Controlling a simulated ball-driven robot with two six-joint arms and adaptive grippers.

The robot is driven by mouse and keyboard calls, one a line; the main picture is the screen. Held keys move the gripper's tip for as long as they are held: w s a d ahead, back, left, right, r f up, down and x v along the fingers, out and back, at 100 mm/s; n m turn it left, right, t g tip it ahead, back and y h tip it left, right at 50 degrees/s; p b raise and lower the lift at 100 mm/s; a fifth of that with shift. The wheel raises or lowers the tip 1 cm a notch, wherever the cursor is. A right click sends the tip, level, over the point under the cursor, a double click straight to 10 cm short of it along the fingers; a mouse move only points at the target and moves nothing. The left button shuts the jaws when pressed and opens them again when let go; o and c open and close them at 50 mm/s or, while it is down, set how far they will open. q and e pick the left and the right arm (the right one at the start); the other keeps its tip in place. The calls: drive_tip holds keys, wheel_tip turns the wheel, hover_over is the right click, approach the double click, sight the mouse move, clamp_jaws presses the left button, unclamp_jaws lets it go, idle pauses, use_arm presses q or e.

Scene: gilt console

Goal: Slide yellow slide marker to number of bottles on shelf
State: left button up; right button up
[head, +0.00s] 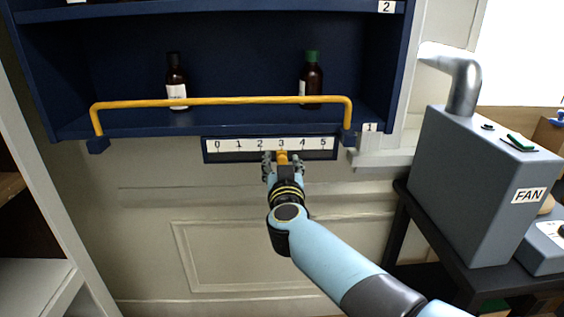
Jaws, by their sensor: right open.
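A navy shelf (130,126) holds two brown bottles on its lower board, behind a yellow rail. The left bottle (176,85) has a black cap and white label. The right bottle (311,80) has a green cap. Below the shelf, a white number scale (238,146) reads 0 to 5. The yellow slide marker (282,157) shows just under the 3. My right gripper (282,168) is open at the scale, its fingers on either side of the marker. I cannot tell whether they touch it. My left gripper is not in view.
The yellow rail (222,101) runs across the lower shelf above the scale. A grey box labelled FAN (470,180) with a metal pipe stands on a dark table at right. The panelled wall below the scale is clear.

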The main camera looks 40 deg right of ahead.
drive_tip(key=shift+w+d, duration=0.35)
drive_tip(key=shift+w, duration=0.1)
drive_tip(key=shift+c, duration=0.2)
clamp_jaws()
drive_tip(key=shift+a, duration=0.1)
